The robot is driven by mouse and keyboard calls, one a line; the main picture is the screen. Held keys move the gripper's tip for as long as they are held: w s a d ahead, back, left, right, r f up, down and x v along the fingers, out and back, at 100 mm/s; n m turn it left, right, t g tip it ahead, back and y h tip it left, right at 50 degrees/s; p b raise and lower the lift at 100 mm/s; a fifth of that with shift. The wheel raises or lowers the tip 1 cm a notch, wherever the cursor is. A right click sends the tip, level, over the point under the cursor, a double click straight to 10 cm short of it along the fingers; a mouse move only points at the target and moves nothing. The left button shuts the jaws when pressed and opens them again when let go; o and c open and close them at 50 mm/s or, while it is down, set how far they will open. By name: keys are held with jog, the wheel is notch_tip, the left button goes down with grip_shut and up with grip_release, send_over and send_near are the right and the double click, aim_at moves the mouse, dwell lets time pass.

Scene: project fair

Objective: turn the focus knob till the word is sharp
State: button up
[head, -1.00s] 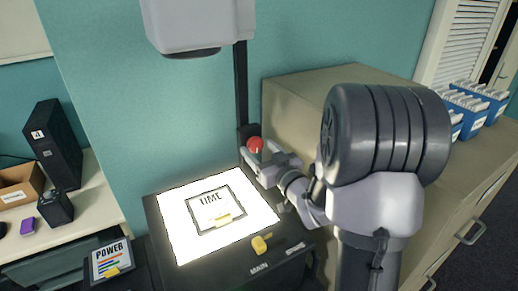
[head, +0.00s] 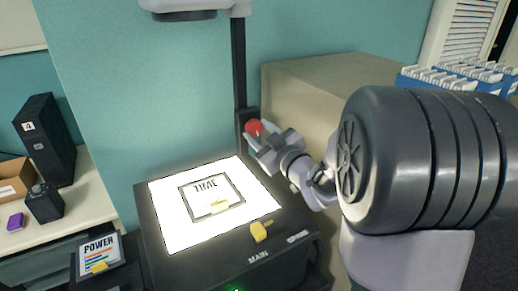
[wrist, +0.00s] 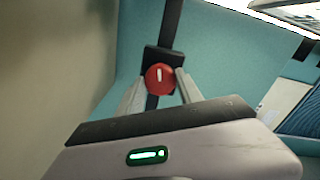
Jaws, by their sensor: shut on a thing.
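The red focus knob (head: 254,127) sits on the dark post (head: 239,70) of the overhead projector. In the wrist view the knob (wrist: 158,78) shows a white line mark, close to upright. My gripper (head: 258,136) is shut on the knob, one finger on each side. It also shows in the wrist view (wrist: 159,88). A framed slide reading TIME (head: 211,198) lies on the bright stage (head: 172,233). The projector head (head: 198,6) is cut off at the top. The projected word is not visible in the head view, so its sharpness cannot be told.
A POWER card (head: 98,256) is at lower left. A black box marked 4 (head: 45,140) stands on the left counter.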

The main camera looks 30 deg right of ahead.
jog(key=shift+n, duration=0.3)
jog(key=o, duration=1.4)
jog(key=shift+c, duration=0.2)
jog(key=s+b, duration=0.4)
jog(key=s, duration=1.3)
jog(key=shift+s+d, duration=0.2)
jog(key=shift+d, duration=0.1)
